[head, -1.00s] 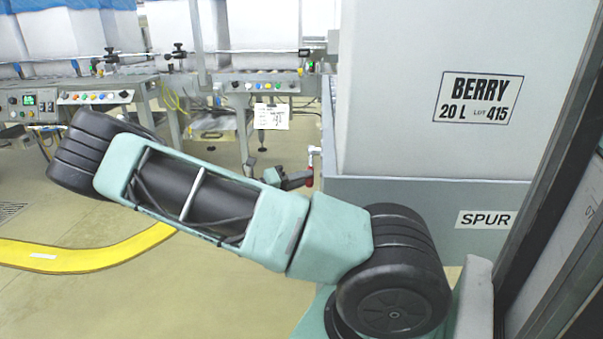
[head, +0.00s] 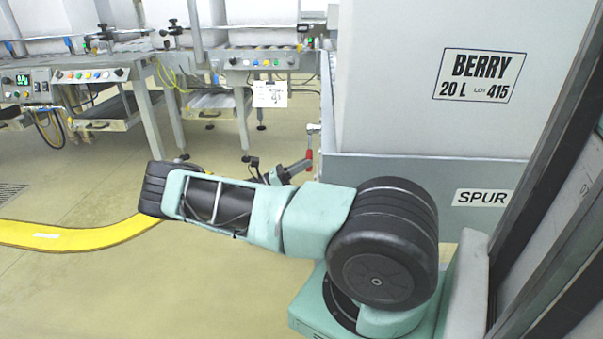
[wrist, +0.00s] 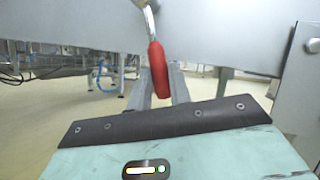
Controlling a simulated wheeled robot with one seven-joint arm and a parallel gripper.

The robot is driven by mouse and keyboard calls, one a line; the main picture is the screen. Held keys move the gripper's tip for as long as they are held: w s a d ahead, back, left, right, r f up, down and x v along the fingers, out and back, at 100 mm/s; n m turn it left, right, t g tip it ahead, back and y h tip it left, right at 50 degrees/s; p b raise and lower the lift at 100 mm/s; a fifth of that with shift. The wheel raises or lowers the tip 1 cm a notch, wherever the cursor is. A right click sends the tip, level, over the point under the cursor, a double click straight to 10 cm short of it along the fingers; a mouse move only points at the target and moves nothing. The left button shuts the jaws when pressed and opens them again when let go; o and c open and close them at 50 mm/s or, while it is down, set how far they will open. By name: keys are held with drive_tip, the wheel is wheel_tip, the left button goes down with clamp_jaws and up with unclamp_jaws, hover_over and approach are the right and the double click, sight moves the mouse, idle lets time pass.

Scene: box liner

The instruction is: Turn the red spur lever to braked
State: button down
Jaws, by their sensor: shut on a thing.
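The red spur lever (head: 309,158) hangs from a metal pivot at the left edge of the grey cart (head: 420,180) marked SPUR. In the wrist view its red grip (wrist: 158,70) points down, slightly tilted, with the metal shank above it. My gripper (wrist: 162,78) has its two grey fingers on either side of the grip's lower part and is shut on it. In the head view my gripper (head: 298,170) reaches the lever from the lower left, small and partly hidden behind my arm. Any mark for the braked position is not visible.
A large pale BERRY container (head: 430,80) stands in the cart. A dark post (head: 540,170) rises at the right. Conveyor tables with button panels (head: 265,62) stand behind.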

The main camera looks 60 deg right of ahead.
drive_tip(key=d+m+g+b, duration=0.1)
drive_tip(key=m, duration=0.1)
drive_tip(key=w+d+m+g+y+b, duration=0.1)
drive_tip(key=m+b, duration=0.1)
drive_tip(key=w+d+m+g+y+b, duration=0.1)
drive_tip(key=m, duration=0.2)
drive_tip(key=shift+d+f+g+b, duration=0.25)
drive_tip(key=shift+f+g+b, duration=0.15)
drive_tip(key=shift+w+r, duration=0.1)
drive_tip(key=c, duration=1.3)
unclamp_jaws()
